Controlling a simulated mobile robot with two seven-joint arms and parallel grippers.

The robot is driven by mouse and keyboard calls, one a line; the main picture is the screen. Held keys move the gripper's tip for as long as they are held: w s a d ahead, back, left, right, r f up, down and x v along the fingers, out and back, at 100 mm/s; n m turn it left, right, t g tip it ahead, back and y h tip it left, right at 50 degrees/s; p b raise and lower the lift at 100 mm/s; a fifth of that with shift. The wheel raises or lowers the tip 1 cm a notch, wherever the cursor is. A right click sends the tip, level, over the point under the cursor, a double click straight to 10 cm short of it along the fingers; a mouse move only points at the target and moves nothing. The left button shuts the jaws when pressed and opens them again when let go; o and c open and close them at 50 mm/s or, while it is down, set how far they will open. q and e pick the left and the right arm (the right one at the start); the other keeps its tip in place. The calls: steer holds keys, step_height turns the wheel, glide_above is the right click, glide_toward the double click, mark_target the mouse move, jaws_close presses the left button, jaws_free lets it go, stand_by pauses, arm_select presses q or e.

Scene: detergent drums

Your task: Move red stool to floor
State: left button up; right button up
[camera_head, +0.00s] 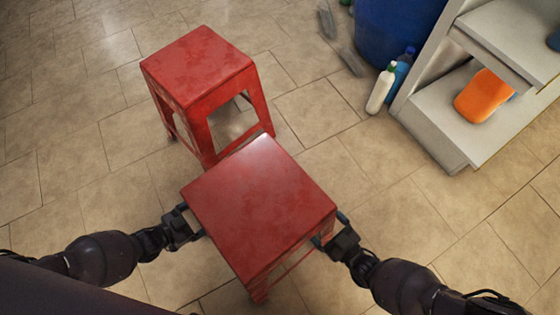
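A red stool (260,200) with a square, shiny seat is in the lower middle, upright, between my two grippers. My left gripper (190,222) is at its left side, with its fingers at the stool's side just under the seat edge. My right gripper (331,229) is at its right side in the same way. Both look closed on the stool, though the seat partly hides the fingertips. Parts of its legs show below the seat; whether its feet touch the floor cannot be seen. A second red stool (200,68) stands upright on the floor behind it, to the upper left.
A white shelf (435,125) with an orange item (484,96) stands at the upper right. A blue drum (395,30) and a white bottle (381,90) are beside it. The tiled floor (70,150) is clear at left and lower right.

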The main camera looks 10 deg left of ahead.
steer(key=shift+x, duration=0.8)
arm_select(q)
steer(key=shift+x, duration=0.8)
jaws_close()
arm_select(e)
jaws_close()
